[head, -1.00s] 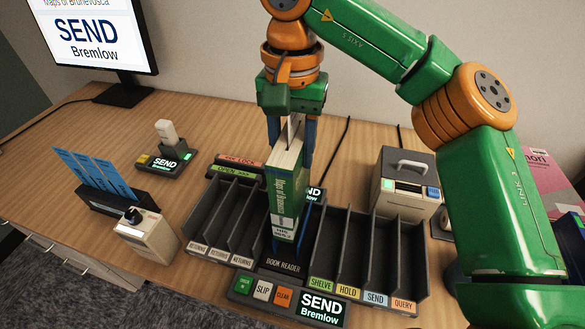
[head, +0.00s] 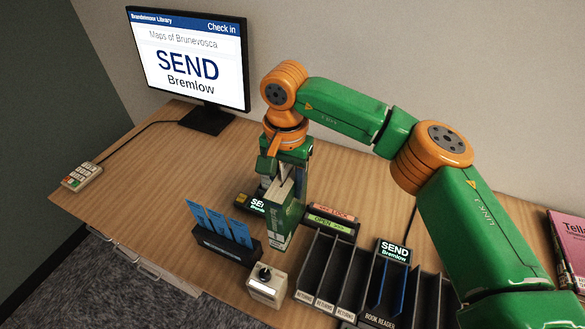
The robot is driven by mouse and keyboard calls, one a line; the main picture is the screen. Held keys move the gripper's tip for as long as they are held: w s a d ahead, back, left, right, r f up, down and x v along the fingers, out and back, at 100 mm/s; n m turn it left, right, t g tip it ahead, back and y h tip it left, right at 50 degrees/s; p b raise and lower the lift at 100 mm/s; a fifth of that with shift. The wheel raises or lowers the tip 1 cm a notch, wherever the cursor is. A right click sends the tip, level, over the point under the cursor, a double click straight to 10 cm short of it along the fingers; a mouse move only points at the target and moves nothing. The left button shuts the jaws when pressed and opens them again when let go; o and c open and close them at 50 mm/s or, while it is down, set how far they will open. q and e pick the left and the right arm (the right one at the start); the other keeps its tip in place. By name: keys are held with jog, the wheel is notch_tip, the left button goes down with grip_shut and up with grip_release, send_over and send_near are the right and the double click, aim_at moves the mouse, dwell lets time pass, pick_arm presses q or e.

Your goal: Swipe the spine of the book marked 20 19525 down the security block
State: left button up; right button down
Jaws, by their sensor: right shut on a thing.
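My right gripper (head: 284,178) is shut on a green book (head: 286,219) and holds it upright, hanging below the fingers. The book has pale page edges and a white label low on its spine. Its marking is too small to read. A small unit with a yellow key and a SEND display (head: 257,205) stands right behind and left of the book. The white block on this unit is mostly hidden behind my gripper and the book. I cannot tell whether the book touches it. My left gripper is not in view.
The sorter compartments (head: 340,268) lie to the right. A rack of blue slips (head: 224,240) and a beige box with a dark knob (head: 266,285) stand in front. The monitor (head: 192,62) reads SEND Bremlow, Maps of Brunevosca. The table's left part is clear apart from a keypad (head: 81,176).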

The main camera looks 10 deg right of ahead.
jog(key=shift+w+a+r, duration=0.1)
jog(key=shift+a+r, duration=0.05)
jog(key=shift+a, duration=0.05)
jog(key=f+b, duration=0.1)
jog(key=s+f+b, duration=0.1)
jog(key=shift+s+d+f, duration=0.1)
jog(key=shift+s+f, duration=0.2)
jog(key=f+b, duration=0.1)
jog(key=s+a+f+b, duration=0.1)
jog(key=b, duration=0.1)
jog(key=shift+a+f, duration=0.15)
jog(key=shift+f, duration=0.25)
notch_tip(320, 180, down, 4)
jog(key=shift+r+b, duration=0.1)
jog(key=shift+b, duration=1.1)
pick_arm(q)
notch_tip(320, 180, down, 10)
jog(key=b, duration=0.2)
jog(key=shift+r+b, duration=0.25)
jog(key=shift+b, duration=0.15)
pick_arm(e)
jog(key=shift+f, duration=1.5)
